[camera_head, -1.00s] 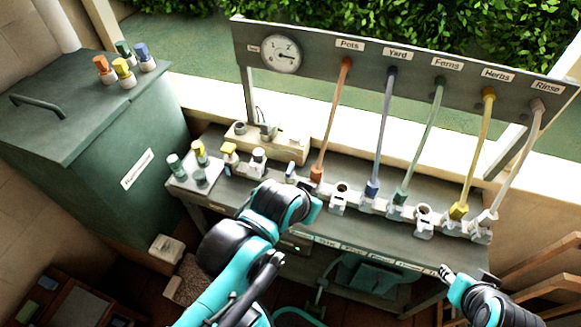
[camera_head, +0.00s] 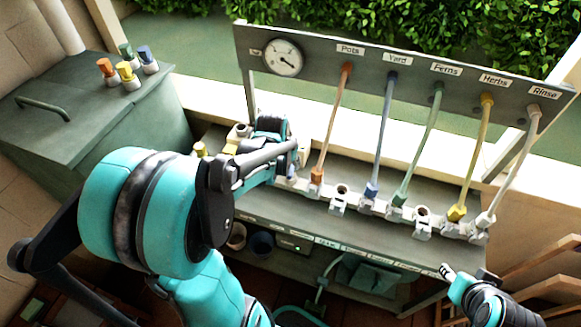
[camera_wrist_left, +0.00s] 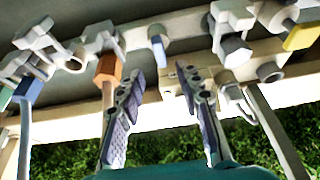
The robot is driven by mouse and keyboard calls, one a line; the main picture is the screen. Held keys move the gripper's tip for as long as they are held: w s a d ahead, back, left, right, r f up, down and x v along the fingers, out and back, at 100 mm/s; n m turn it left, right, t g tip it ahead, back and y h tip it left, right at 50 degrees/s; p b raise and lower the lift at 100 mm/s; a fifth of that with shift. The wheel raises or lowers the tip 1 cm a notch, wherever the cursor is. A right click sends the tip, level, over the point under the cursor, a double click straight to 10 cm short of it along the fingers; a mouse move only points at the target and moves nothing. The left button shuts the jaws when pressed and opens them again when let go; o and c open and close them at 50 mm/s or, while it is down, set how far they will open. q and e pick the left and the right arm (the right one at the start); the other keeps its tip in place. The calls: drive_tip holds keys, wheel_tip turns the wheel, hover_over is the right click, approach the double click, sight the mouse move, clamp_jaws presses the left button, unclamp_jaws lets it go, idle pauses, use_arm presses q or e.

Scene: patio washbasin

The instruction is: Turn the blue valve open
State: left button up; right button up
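In the left wrist view a blue valve handle (camera_wrist_left: 157,42) sits on a white fitting on the manifold, straight beyond my left fingertips. My left gripper (camera_wrist_left: 160,74) is open, with one finger on each side of the line to the handle and nothing between them. A gap seems to remain, but I cannot tell how large. In the head view my left gripper (camera_head: 288,150) is over the bench's left-middle part, and it and my arm largely hide the blue handle. My right gripper (camera_head: 452,274) is low at the right, away from the valves; its opening is unclear.
An orange hose fitting (camera_wrist_left: 108,68) is close beside my left finger. Other hose ends, including a blue one (camera_head: 371,190), line the bench (camera_head: 290,215). A gauge (camera_head: 283,57) is on the panel behind. A green cabinet (camera_head: 120,115) with loose coloured handles is at left.

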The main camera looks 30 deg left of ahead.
sight(291, 169)
use_arm(q)
drive_tip(key=b+x, duration=0.3)
drive_tip(key=x, duration=0.4)
drive_tip(key=shift+w+f, duration=0.15)
drive_tip(key=shift+f, duration=0.2)
clamp_jaws()
